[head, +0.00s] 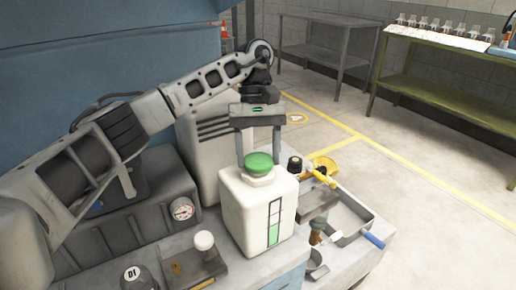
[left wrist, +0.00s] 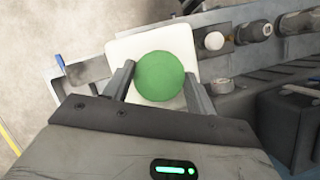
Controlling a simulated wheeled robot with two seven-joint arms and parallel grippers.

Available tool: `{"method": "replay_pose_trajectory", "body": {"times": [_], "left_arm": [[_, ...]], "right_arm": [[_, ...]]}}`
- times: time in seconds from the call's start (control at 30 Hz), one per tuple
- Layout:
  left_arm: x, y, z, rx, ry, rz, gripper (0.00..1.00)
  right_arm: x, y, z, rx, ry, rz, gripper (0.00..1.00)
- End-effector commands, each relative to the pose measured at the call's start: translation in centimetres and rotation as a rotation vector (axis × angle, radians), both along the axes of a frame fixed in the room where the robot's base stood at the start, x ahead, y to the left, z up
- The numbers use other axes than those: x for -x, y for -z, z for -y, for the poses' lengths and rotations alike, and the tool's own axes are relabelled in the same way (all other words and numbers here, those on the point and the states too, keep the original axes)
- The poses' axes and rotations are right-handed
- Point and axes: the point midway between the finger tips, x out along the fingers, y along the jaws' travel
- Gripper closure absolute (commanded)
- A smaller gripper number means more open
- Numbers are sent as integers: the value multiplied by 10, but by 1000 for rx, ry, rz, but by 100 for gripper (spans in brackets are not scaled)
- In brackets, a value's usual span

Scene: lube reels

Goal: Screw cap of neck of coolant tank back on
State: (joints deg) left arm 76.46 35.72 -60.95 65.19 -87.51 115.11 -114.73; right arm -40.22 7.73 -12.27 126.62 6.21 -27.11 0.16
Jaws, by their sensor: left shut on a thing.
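The white coolant tank (head: 257,212) stands upright on the bench, with a green level strip on its front. The green cap (head: 259,162) sits on top at the neck; whether it is threaded on cannot be told. My left gripper (head: 260,158) reaches down from above with one finger on each side of the cap. In the left wrist view the cap (left wrist: 160,76) lies between the two fingers (left wrist: 158,82), with the white tank top (left wrist: 125,48) behind it. My right gripper is in neither view.
A white-capped container (head: 204,241) and a dark bottle marked 01 (head: 133,277) stand left of the tank. A grey tray (head: 352,222), a yellow-handled tool (head: 322,177) and a blue-handled tool (head: 372,240) lie to the right.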

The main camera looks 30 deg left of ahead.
Motion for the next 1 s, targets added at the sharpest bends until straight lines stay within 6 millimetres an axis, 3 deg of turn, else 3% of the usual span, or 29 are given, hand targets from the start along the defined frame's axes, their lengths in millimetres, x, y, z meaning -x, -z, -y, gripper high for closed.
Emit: {"method": "replay_pose_trajectory", "body": {"times": [0.2,0.4,0.93,0.97,1.0], "left_arm": [[0,1,0,-1,-1,-1,69],[0,-3,1,-3,105,-2,69],[0,2,0,-1,216,-2,69],[0,2,0,-1,215,-2,36],[0,2,0,-1,215,-2,24]], "right_arm": [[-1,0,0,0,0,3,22],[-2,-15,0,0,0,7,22],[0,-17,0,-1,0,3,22],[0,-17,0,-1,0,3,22],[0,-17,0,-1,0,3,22]]}}
